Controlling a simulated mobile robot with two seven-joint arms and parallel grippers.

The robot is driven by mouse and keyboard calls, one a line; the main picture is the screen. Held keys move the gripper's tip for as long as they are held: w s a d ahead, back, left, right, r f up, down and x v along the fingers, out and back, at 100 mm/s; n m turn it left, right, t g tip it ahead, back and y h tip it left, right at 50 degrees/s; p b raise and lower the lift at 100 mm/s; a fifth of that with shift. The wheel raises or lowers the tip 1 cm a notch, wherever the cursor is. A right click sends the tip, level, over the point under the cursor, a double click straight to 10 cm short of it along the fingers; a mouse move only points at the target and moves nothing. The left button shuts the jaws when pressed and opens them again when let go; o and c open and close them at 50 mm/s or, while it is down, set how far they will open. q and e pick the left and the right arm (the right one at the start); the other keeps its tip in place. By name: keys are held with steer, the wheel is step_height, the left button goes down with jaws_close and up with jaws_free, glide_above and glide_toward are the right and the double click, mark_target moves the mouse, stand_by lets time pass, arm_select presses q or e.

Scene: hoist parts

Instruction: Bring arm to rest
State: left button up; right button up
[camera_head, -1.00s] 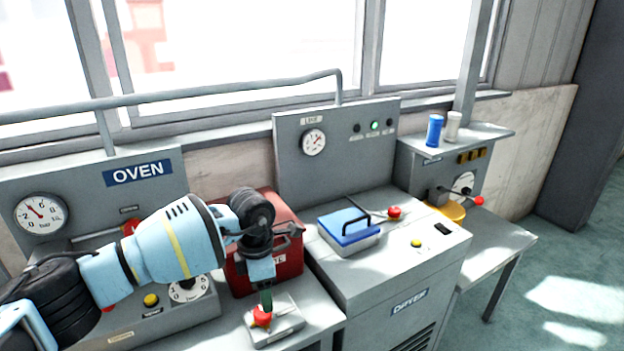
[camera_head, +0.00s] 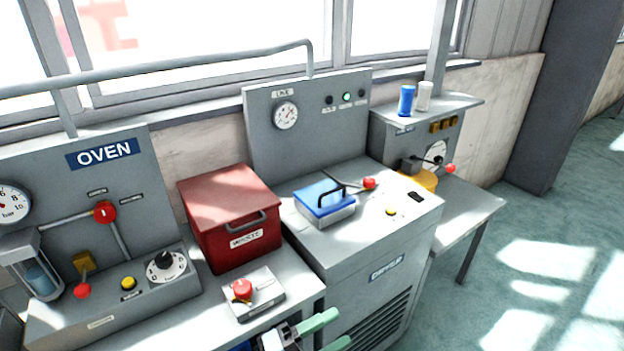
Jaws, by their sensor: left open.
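My left gripper (camera_head: 327,332) shows at the bottom edge, with two green-tipped fingers spread apart and nothing between them. It is in front of the grey bench, below and right of a small grey box with a red button (camera_head: 242,290). The rest of my left arm is almost wholly out of the picture. My right gripper is not in view.
A red waste box (camera_head: 228,208) stands behind the button box. The oven panel (camera_head: 100,190) is at the left. The grey chiller cabinet (camera_head: 385,225) bears a blue-lidded container (camera_head: 325,198). Open floor (camera_head: 540,250) lies at the right.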

arm_select(q)
steer(key=s+a+f+n+t+y, duration=0.3)
steer(key=a+f+n+y, duration=0.35)
steer(key=n, duration=0.25)
steer(key=s+a+f+n+t+y, duration=0.2)
steer(key=a+f+n+t+y, duration=0.1)
steer(key=a+f+n+y, duration=0.55)
steer(key=s+a+f+n+g+y, duration=0.1)
steer(key=s+a+f+n+g, duration=0.2)
steer(key=s, duration=0.5)
steer(key=s+a+f+n+g+y, duration=0.1)
steer(key=s+a+f+n+g, duration=0.2)
steer(key=s+a+f+n, duration=0.2)
steer(key=s+f, duration=0.1)
steer(key=s, duration=0.2)
steer(key=shift+a, duration=0.25)
steer(key=shift+n, duration=0.25)
